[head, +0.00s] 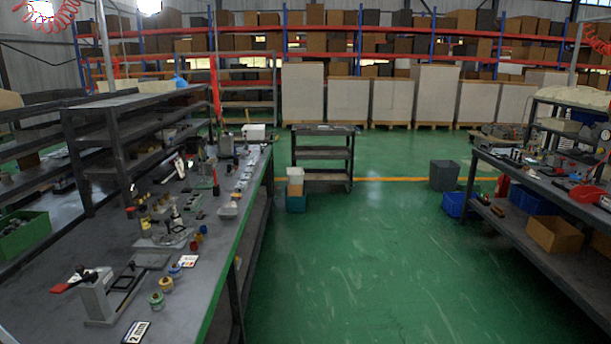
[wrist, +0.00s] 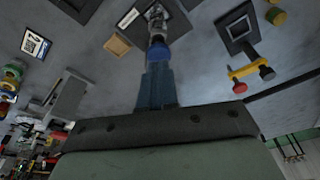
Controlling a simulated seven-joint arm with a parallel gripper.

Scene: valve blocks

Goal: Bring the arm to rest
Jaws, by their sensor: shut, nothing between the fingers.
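My gripper (wrist: 157,72) shows only in the wrist view. Its blue-grey fingers are together and nothing is held between them. Past the fingertips, in line with them, are a blue round part (wrist: 156,50) and a silvery fitting (wrist: 156,22) over a dark square base. I cannot tell the gap between them and the fingertips. To the right in the wrist view lies a dark square frame (wrist: 238,33), with a yellow bar with red and dark knobs (wrist: 250,76) below it. No arm or gripper shows in the head view.
In the head view, a long grey workbench (head: 215,285) at left carries a pale red-handled device (head: 97,295), small coloured cylinders and a printed card (head: 136,332). A second bench (head: 545,185) stands at right. A dark cart (head: 322,155) stands behind.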

